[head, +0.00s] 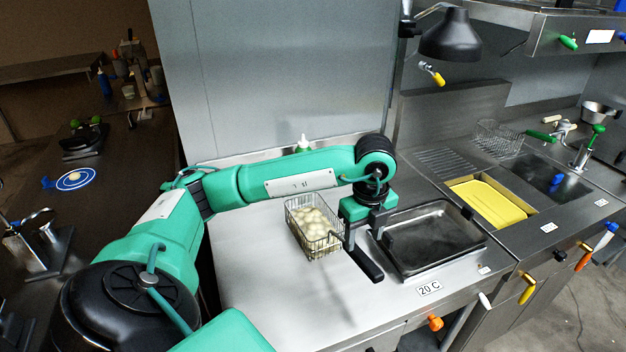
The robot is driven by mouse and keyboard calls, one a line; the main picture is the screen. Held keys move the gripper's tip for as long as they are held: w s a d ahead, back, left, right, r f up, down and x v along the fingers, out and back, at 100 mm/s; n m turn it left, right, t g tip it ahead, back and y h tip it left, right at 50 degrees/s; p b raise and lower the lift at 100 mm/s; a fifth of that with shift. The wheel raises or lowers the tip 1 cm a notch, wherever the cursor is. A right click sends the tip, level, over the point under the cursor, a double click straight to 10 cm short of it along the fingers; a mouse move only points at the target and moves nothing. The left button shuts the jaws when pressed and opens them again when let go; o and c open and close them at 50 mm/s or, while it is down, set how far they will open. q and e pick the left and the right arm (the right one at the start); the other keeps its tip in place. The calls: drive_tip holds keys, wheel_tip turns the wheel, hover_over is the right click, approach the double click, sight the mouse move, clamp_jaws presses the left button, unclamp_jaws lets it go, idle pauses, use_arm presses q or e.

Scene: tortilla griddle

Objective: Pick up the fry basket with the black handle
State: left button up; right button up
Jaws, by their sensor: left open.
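The fry basket (318,240) is a wire basket holding several pale round pieces. It rests on the steel counter in the middle of the head view. Its black handle (367,265) sticks out toward the lower right. My left gripper (363,237) points down over the handle, just right of the basket, with its jaws apart. Whether the fingers reach down to either side of the handle is hard to tell. My left arm passes behind the basket. My right gripper is not in view.
Further right are a yellow insert (488,201) and another wire basket (497,139) with a green handle (541,135). The counter (270,290) in front of the basket is clear.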

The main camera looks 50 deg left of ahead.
sight(363, 257)
use_arm(q)
drive_tip(key=f, duration=0.3)
drive_tip(key=shift+w, duration=0.2)
drive_tip(key=shift+f+p, duration=0.1)
drive_tip(key=shift+p, duration=0.4)
wheel_tip(363, 257, down, 4)
drive_tip(key=shift+d+f+p, duration=0.1)
drive_tip(key=shift+d+p, duration=0.05)
drive_tip(key=shift+p, duration=1.05)
drive_tip(key=shift+w+f, duration=0.1)
drive_tip(key=shift+f, duration=0.25)
clamp_jaws()
